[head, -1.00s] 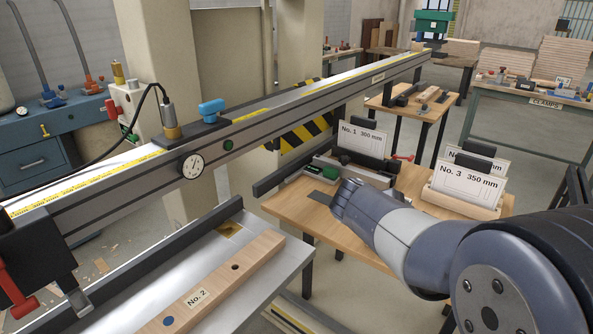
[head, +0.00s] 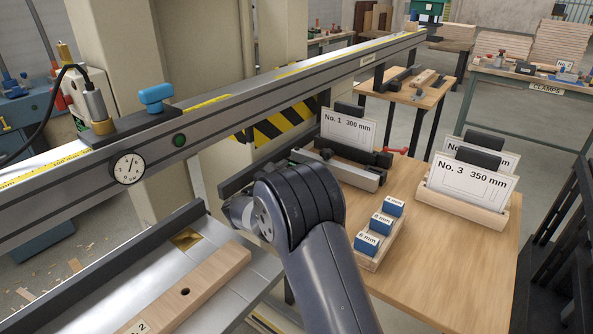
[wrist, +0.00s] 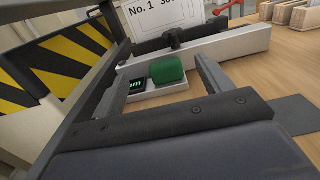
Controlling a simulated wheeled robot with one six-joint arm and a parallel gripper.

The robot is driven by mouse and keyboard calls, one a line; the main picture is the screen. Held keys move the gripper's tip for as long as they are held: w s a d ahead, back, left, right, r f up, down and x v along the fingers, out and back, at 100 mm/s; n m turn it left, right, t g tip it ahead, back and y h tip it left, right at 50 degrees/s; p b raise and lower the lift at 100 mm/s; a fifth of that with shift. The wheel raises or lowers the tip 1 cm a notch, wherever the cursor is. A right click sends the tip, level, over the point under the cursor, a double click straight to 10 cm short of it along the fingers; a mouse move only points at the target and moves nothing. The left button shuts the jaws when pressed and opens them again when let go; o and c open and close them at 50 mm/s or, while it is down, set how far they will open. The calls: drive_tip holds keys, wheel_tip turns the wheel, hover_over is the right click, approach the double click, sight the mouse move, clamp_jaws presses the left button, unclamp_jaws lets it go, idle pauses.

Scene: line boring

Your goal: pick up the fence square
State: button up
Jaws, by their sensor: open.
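My gripper (wrist: 170,70) is open and empty, low over the wooden table, with its two fingers spread on either side of a green block (wrist: 167,71). The green block sits by a pale base with a small black label or display (wrist: 137,86), just in front of a light metal bar. I cannot tell for certain whether this is the fence square. A flat dark grey plate (wrist: 296,114) lies on the table to the right of the fingers. In the head view my arm hides the gripper and most of this spot.
The No. 1 card holder (head: 348,135) stands right behind. Blue blocks in a wooden rack (head: 368,246) and the No. 3 card holder (head: 465,185) are on the table to the right. The long metal beam (head: 230,125) and striped panel (wrist: 60,65) are close on the left.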

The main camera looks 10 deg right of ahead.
drive_tip(key=shift+f, duration=0.9)
drive_tip(key=shift+w+d+f, duration=0.1)
drive_tip(key=shift+d, duration=0.1)
drive_tip(key=shift+p+x, duration=0.75)
drive_tip(key=shift+x, duration=2.8)
drive_tip(key=shift+c, duration=0.5)
drive_tip(key=c, duration=1.2)
wheel_tip(320, 180, up, 10)
drive_tip(key=shift+b, duration=0.35)
